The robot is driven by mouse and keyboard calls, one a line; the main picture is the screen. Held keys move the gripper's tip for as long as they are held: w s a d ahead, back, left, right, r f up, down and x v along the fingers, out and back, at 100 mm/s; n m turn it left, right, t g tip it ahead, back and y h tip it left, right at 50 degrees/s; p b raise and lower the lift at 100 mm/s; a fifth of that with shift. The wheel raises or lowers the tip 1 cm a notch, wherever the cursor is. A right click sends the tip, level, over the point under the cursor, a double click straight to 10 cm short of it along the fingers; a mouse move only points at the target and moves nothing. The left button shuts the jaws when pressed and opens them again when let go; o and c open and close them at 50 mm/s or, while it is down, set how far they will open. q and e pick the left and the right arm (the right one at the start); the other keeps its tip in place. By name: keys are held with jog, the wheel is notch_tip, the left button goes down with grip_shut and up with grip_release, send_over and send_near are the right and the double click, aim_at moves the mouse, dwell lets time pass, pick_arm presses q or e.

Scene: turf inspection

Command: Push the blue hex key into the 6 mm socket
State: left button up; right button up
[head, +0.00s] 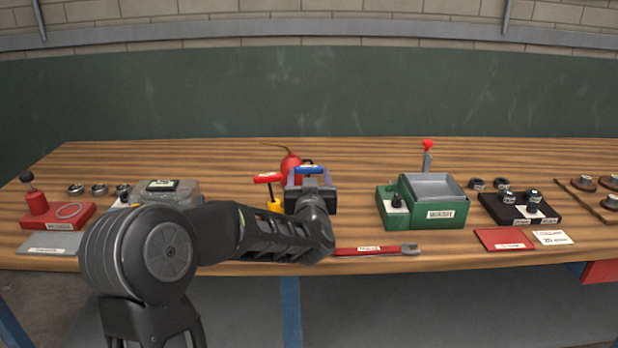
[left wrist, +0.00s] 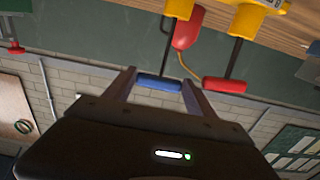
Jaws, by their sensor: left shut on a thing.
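The blue hex key (head: 309,170) has a blue T-handle, and its handle also shows in the left wrist view (left wrist: 158,83). My left gripper (head: 308,187) is shut on it, with the handle between the two fingers in the left wrist view. Its dark shaft runs toward a yellow holder (left wrist: 190,7) at the top of that view. I cannot tell how deep the tip sits or read the socket's size. In the head view my arm hides the lower shaft and most of that holder. My right gripper is not in view.
A red-handled hex key (head: 267,178) stands in a yellow holder (head: 274,206) just left of my gripper. A red oil can (head: 290,165) is behind. A red wrench (head: 368,251) lies at the front, and a green box (head: 432,213) stands to the right.

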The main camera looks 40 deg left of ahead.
pick_arm(q)
jog(key=shift+f+b, duration=0.85)
jog(key=shift+f, duration=0.15)
jog(key=o, duration=1.5)
jog(key=shift+c, duration=0.2)
jog(key=v, duration=0.7)
jog(key=shift+s+d, duration=0.3)
